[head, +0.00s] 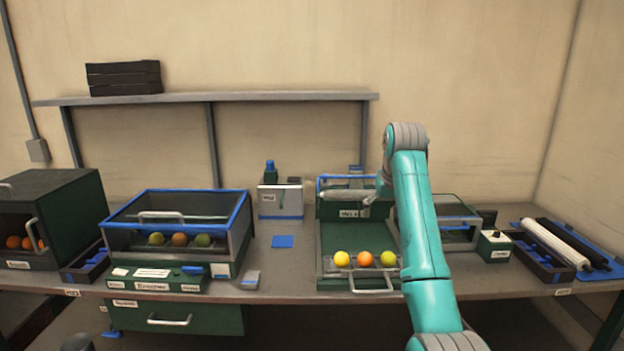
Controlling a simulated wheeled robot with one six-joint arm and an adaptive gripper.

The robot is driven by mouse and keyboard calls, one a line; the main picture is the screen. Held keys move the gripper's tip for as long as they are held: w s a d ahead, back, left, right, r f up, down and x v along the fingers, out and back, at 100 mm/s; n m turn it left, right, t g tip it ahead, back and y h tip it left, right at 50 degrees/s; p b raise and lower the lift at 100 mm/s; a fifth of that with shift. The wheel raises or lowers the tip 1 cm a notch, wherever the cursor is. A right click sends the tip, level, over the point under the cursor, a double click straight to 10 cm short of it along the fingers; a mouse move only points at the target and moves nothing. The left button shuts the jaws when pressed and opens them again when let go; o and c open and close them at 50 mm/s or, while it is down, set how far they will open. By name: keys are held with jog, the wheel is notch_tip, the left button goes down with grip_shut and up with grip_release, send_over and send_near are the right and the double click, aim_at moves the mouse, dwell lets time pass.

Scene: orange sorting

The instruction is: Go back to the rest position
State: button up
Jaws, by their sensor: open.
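My teal arm rises at the right of the head view and bends down behind its own upper link. My gripper (367,207) shows small and grey just left of the arm, above the back of a green tray (336,238). It is open, and I see nothing between its fingers. The arm hides part of the tray's right side.
A blue-rimmed clear case (240,217) with several fruits stands left of the tray. A dark green cabinet (62,190) holding oranges is at the far left. Right of my arm are a small switch box (495,246) and a roller tray (541,262). A shelf (240,97) runs along the wall.

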jog(key=s+f+t, duration=0.1)
jog(key=s+f, duration=0.2)
jog(key=f, duration=1.2)
jog(key=s+f+t, duration=0.1)
jog(key=s+f, duration=0.2)
jog(key=f, duration=1.2)
jog(key=s+f+t, duration=0.3)
jog(key=s+f, duration=1.4)
jog(key=s, duration=0.2)
jog(key=s+t, duration=0.2)
jog(key=s, duration=2.4)
jog(key=s+r+t, duration=0.2)
jog(key=s+r, duration=1.6)
jog(key=s, duration=0.2)
jog(key=shift+r+t, duration=0.2)
jog(key=shift+t, duration=0.2)
